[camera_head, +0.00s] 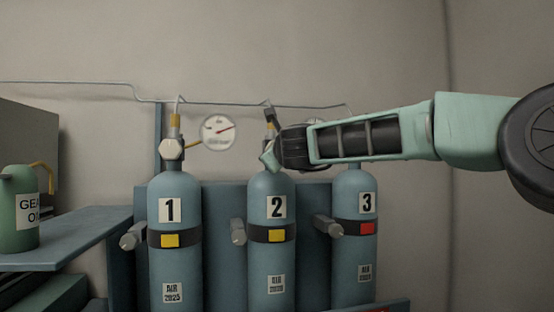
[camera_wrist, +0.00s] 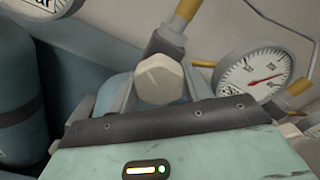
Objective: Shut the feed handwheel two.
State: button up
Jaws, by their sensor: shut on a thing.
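Cylinder 2 (camera_head: 272,245) stands upright in the middle of the rack, with a number 2 label and a yellow tag on its dark band. My gripper (camera_head: 270,158) reaches in from the right at its valve and hides handwheel two in the head view. In the wrist view, the handwheel (camera_wrist: 160,78) is a pale faceted knob between the fingers of my gripper (camera_wrist: 150,95). My gripper is shut on it. How far the handwheel is turned cannot be told.
Cylinder 1 (camera_head: 175,250) with its pale handwheel (camera_head: 171,149) stands left, cylinder 3 (camera_head: 355,265) right, partly under my arm. A gauge (camera_head: 218,132) and thin pipe (camera_head: 80,83) are behind. A green oil can (camera_head: 20,225) sits on the left shelf (camera_head: 75,240).

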jog(key=m+b, duration=0.2)
jog(key=m, duration=0.1)
jog(key=m+b, duration=0.1)
jog(key=m, duration=0.2)
jog(key=shift+a+f+m+b, duration=0.1)
jog(key=shift+f+m+b, duration=0.1)
jog(key=shift+m+b, duration=0.15)
jog(key=shift+r+m+b, duration=0.15)
jog(key=shift+m+b, duration=1.1)
jog(key=shift+m, duration=0.9)
jog(key=shift+r, duration=0.1)
jog(key=o, duration=1)
jog(key=shift+c, duration=0.2)
jog(key=shift+s, duration=0.15)
jog(key=b+v, duration=0.4)
jog(key=v, duration=1.3)
jog(key=shift+s, duration=0.1)
